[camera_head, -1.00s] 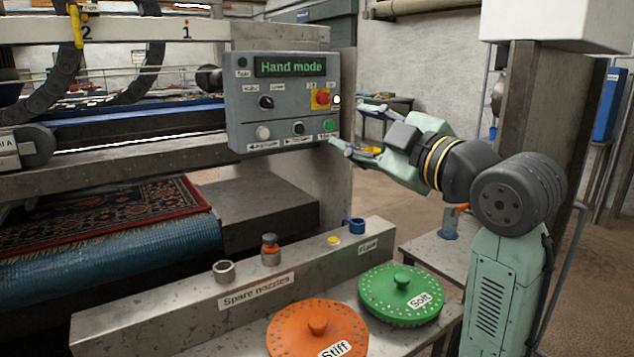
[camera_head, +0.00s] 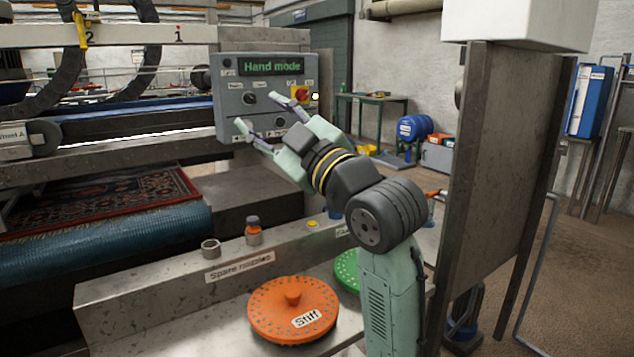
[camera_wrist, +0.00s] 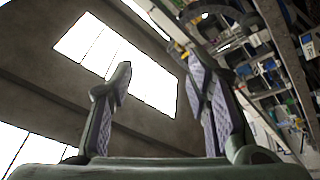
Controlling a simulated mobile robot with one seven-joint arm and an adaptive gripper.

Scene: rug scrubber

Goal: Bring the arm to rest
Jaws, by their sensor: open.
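My gripper (camera_head: 262,118) is open and empty in the head view, its two fingers pointing left in front of the grey control panel (camera_head: 231,98). The panel's display reads "Hand mode", and a red knob on a yellow plate shows just beyond the upper finger. The fingers cover part of the panel's lower right; I cannot tell how far they are from it. In the wrist view my gripper (camera_wrist: 163,100) also shows spread fingers with nothing between them, against the ceiling and bright roof windows.
An orange disc marked Stiff (camera_head: 292,309) lies on the metal bench below. A green disc (camera_head: 347,270) is partly behind my arm. A nozzle ledge (camera_head: 150,291), a dark upright panel (camera_head: 497,190) at right and a patterned rug (camera_head: 100,212) at left stand around. Open floor shows at right.

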